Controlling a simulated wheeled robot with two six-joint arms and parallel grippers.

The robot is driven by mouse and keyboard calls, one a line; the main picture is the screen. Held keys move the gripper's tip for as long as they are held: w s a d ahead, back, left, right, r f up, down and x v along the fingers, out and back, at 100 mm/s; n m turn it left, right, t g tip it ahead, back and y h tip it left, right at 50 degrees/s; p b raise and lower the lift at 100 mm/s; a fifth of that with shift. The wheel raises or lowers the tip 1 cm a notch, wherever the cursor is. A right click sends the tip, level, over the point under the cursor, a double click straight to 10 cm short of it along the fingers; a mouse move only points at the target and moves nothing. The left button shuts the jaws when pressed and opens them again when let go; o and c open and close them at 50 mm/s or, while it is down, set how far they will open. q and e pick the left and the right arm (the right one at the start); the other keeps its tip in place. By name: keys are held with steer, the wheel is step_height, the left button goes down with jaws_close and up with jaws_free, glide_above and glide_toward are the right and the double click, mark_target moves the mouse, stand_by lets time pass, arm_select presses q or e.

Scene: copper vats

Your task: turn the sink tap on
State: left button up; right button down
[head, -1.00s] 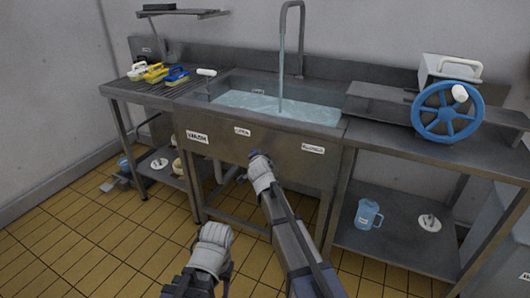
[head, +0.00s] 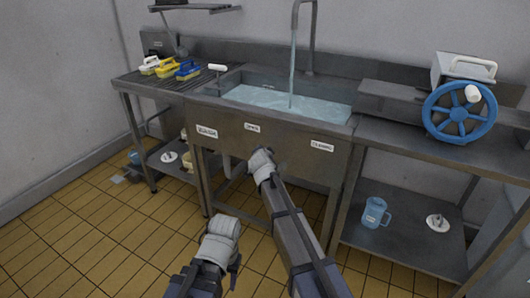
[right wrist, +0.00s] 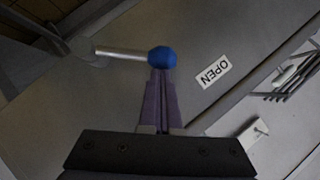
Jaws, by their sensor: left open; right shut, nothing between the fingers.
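The sink (head: 225,115) has a tall grey tap spout (head: 313,40), and a stream of water (head: 292,75) runs from it into the basin. In the right wrist view, a metal lever with a blue ball knob (right wrist: 162,57) stands out from the front panel near an OPEN label (right wrist: 213,72). My right gripper (right wrist: 160,75) is shut and empty, its fingertips at the knob; whether they touch it I cannot tell. In the head view my right arm reaches to the panel below the middle label, and the knob is hidden. My left gripper (head: 222,235) is open, low in front of the sink.
A blue wheel (head: 459,112) stands on the right counter. Several brushes (head: 167,67) lie on the left rack, beside a white handle (head: 217,67). A blue jug (head: 374,212) stands on the lower right shelf.

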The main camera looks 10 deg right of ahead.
steer(key=d+r+p+v, duration=0.1)
steer(key=p+v, duration=0.5)
steer(key=v, duration=0.7)
steer(key=shift+w+d+r+p, duration=0.2)
steer(key=shift+d+p, duration=0.2)
steer(key=shift+d, duration=0.3)
steer(key=s+a+r+n+g+p, duration=0.2)
steer(key=s+n+g+p, duration=0.2)
steer(key=s, duration=0.6)
steer(key=s+a+r+n+g+p, duration=0.1)
steer(key=s+n+g+p, duration=0.3)
steer(key=s+p, duration=0.5)
steer(key=s+a+r+n+g+y+p, duration=0.1)
steer(key=s+r+n+g+p, duration=0.3)
steer(key=s, duration=0.9)
steer(key=a+n+g+p, duration=0.1)
steer(key=n+p, duration=0.1)
steer(key=n, duration=0.1)
steer(key=shift+a+p, duration=0.3)
steer(key=shift+p, duration=0.05)
